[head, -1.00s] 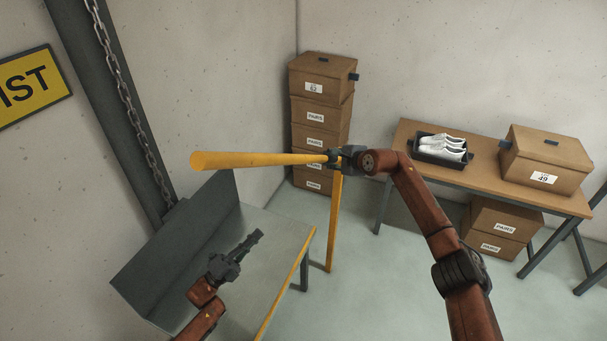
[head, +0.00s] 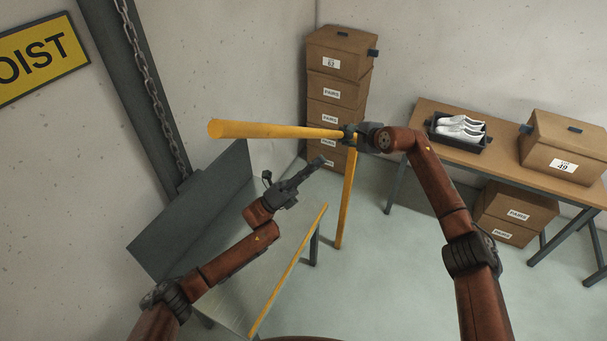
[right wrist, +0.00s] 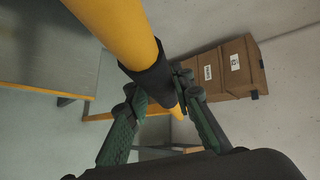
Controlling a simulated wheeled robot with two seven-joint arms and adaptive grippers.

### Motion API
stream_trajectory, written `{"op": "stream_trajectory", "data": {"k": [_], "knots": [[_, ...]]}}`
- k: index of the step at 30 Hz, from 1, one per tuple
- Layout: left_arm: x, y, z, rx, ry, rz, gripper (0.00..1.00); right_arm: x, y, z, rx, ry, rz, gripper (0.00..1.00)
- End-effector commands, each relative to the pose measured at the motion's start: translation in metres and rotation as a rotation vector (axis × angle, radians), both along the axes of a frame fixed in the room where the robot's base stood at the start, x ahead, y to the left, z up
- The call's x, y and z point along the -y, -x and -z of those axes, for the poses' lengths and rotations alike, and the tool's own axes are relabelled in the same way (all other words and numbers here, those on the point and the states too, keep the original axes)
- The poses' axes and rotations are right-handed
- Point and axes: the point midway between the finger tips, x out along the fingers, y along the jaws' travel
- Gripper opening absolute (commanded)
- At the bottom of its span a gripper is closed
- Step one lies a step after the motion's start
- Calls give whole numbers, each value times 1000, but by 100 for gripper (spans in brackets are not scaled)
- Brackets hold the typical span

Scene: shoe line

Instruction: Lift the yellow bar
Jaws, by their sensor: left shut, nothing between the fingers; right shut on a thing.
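The yellow bar (head: 270,130) stretches roughly level from its wide free end at the left to my right gripper. My right gripper (head: 350,136) is shut on the bar's right end, by the top of a yellow post (head: 346,200). In the right wrist view the bar (right wrist: 118,30) has a dark sleeve (right wrist: 152,80) between the fingers (right wrist: 158,98). My left gripper (head: 319,162) is shut and empty, below the bar and left of the post, apart from both.
A grey bench with a raised panel (head: 190,220) and yellow front edge (head: 287,270) stands at the left. A chain (head: 155,90) hangs behind it. Stacked boxes (head: 340,62) stand behind the bar. A table (head: 430,112) at the right holds a shoe tray (head: 462,145) and a box (head: 565,140).

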Motion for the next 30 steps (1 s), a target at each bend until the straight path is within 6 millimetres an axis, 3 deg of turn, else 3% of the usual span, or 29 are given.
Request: {"op": "stream_trajectory", "data": {"k": [3, 9, 23, 30], "knots": [[3, -11, -16, 3, -2, -1, 0, 1, 0, 1, -1, 2, 1, 0], [3, -23, -30, -1, -1, -1, 0, 1, 0, 1, -1, 2, 1, 0], [3, -26, -35, -1, 0, -1, 0, 1, 0, 1, -1, 2, 1, 0], [9, -42, -62, 1, 3, -3, 0, 1, 1, 3, -5, 4, -1, 0]]}}
